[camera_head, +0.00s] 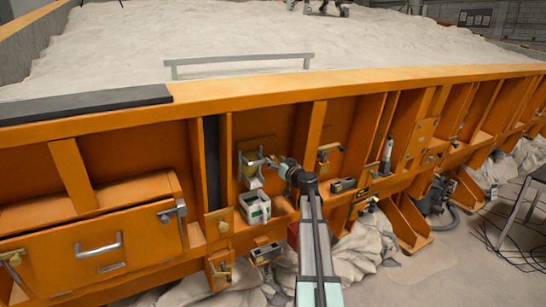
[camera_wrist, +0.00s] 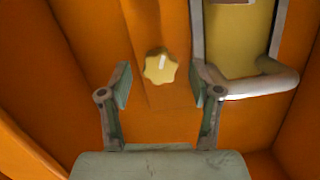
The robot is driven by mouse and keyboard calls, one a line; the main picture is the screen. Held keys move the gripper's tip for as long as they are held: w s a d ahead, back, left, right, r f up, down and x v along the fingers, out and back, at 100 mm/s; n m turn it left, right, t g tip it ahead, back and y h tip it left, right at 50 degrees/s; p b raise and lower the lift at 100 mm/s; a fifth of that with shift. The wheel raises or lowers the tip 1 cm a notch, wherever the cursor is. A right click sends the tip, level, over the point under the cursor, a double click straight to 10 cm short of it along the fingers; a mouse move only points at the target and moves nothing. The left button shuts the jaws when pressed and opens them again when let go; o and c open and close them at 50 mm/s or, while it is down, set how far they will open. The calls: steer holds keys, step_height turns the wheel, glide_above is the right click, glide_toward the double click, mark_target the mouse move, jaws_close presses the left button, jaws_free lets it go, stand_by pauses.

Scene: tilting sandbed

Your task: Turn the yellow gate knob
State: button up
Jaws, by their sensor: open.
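The yellow star-shaped knob (camera_wrist: 160,66) with a pale bar mark sits on an orange upright in the wrist view. My gripper (camera_wrist: 160,82) is open, with one finger to each side of the knob and visible gaps between. I cannot tell how far the fingertips are from the panel in depth. In the head view my gripper (camera_head: 268,162) is at the orange wall beside a yellow plate, and I cannot make out this knob there.
A yellow plate in a grey metal frame (camera_wrist: 284,82) stands close right of my right finger. Orange ribs flank the bay.

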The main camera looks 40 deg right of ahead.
steer(key=shift+w+d, duration=0.1)
steer(key=shift+w, duration=1.1)
steer(key=c, duration=1.1)
steer(key=shift+c, duration=0.2)
